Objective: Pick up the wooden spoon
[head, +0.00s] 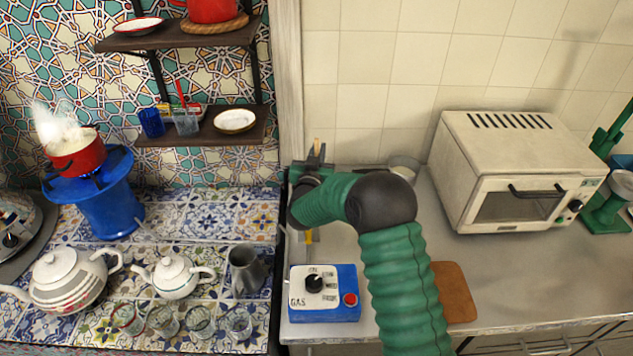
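My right gripper (314,163), at the end of a green sleeved arm from the lower right, is over the back left of the grey counter, near the tiled wall. A small light-brown tip (317,146), which looks like part of the wooden spoon, shows upright just above the fingers. The rest of it is hidden behind the gripper and arm. I cannot tell whether the fingers are closed on it. My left gripper is not in view.
A blue gas control box (324,307) and a brown board (453,292) lie near the arm. A toaster oven (515,170) stands right, a bowl (404,164) behind. A wooden post (289,85) is close left. Teapots (174,276) and glasses crowd the left counter.

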